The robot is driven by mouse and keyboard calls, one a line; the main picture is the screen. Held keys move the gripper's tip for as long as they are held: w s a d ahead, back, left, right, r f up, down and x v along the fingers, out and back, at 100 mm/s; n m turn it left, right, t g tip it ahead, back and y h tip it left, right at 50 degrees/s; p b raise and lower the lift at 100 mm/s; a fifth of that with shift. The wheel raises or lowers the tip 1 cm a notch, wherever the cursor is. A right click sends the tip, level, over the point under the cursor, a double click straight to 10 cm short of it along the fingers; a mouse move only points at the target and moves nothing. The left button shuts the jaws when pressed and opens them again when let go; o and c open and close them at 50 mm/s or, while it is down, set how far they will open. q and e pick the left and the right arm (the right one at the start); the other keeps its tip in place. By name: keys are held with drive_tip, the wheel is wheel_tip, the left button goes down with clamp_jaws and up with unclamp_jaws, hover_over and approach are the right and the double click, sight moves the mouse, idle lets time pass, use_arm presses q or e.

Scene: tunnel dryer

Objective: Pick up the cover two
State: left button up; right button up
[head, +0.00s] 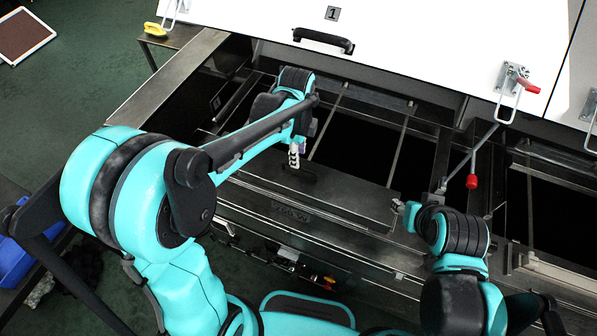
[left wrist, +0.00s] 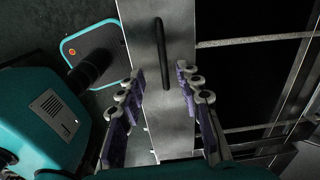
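A long grey metal cover (head: 345,198) lies along the front edge of the open dryer; I cannot read a number two on it. Its black bar handle (left wrist: 160,80) shows in the left wrist view, on the bare metal of the cover (left wrist: 178,120). My left gripper (head: 294,158) is above the cover's left part in the head view. In the left wrist view my left gripper (left wrist: 160,88) is open, with one finger on each side of the handle and nothing held. My right gripper (head: 402,207) is near the cover's right end, too small to read.
A raised white lid marked 1 (head: 430,40) with a black handle (head: 323,40) stands behind. Dark open bays (head: 355,150) with thin metal bars lie beyond the cover. A red-tipped lever (head: 472,181) stands near my right arm. A blue bin (head: 15,262) is at the left.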

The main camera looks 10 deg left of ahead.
sight(300, 168)
use_arm(q)
drive_tip(key=shift+w+d+f+m, duration=0.1)
drive_tip(key=shift+w+f+m, duration=0.05)
drive_tip(key=shift+w+m, duration=0.25)
wheel_tip(300, 168, down, 8)
drive_tip(key=shift+s+d+r+b, duration=0.1)
drive_tip(key=shift+d+b, duration=0.05)
drive_tip(key=shift+b, duration=0.6)
clamp_jaws()
